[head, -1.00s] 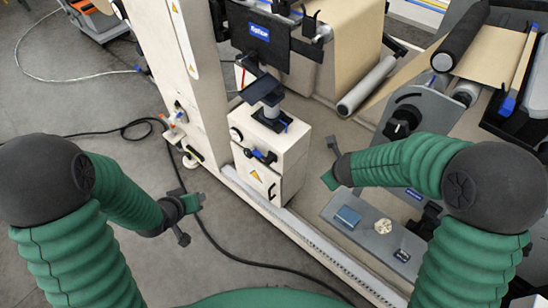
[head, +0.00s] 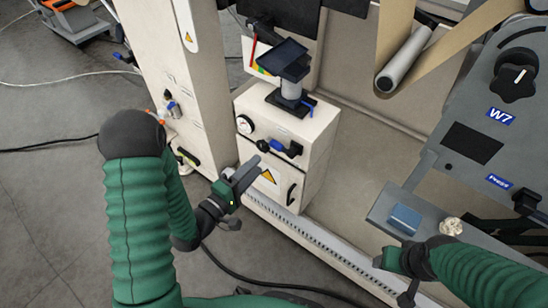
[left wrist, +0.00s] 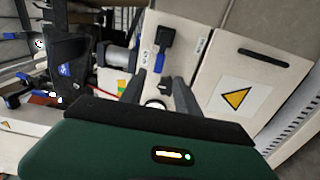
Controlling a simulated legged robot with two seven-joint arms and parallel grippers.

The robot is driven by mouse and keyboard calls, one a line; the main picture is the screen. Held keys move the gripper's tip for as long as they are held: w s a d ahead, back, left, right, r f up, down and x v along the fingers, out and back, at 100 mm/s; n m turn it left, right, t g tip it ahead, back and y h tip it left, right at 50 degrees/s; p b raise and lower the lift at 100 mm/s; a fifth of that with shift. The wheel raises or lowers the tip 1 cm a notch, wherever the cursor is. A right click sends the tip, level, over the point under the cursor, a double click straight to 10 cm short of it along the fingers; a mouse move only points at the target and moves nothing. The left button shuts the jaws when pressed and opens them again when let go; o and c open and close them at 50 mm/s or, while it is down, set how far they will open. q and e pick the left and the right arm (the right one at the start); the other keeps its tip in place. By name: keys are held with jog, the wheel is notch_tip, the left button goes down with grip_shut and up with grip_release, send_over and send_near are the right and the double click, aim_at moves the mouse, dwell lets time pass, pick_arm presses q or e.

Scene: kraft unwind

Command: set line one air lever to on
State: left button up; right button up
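A small valve lever with a blue grip and black parts (head: 279,146) sits on the front of the cream machine box (head: 312,135). In the left wrist view, a black fitting with a blue grip (left wrist: 163,48) is on a cream panel, just beyond my fingertips. I cannot read any line label on it. My left gripper (head: 246,172) is in front of the box, just below and left of the lever.
A round gauge (head: 245,124) is left of the lever. A cream column (head: 170,75) with small valves stands at left. A black cable lies on the floor.

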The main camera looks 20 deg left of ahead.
aim_at(274, 148)
pick_arm(q)
jog(key=b+x, duration=0.1)
jog(key=x, duration=0.8)
jog(key=shift+c, duration=0.5)
jog(key=c, duration=0.7)
grip_shut()
jog(key=shift+s+f, duration=0.1)
jog(key=shift+f, duration=0.05)
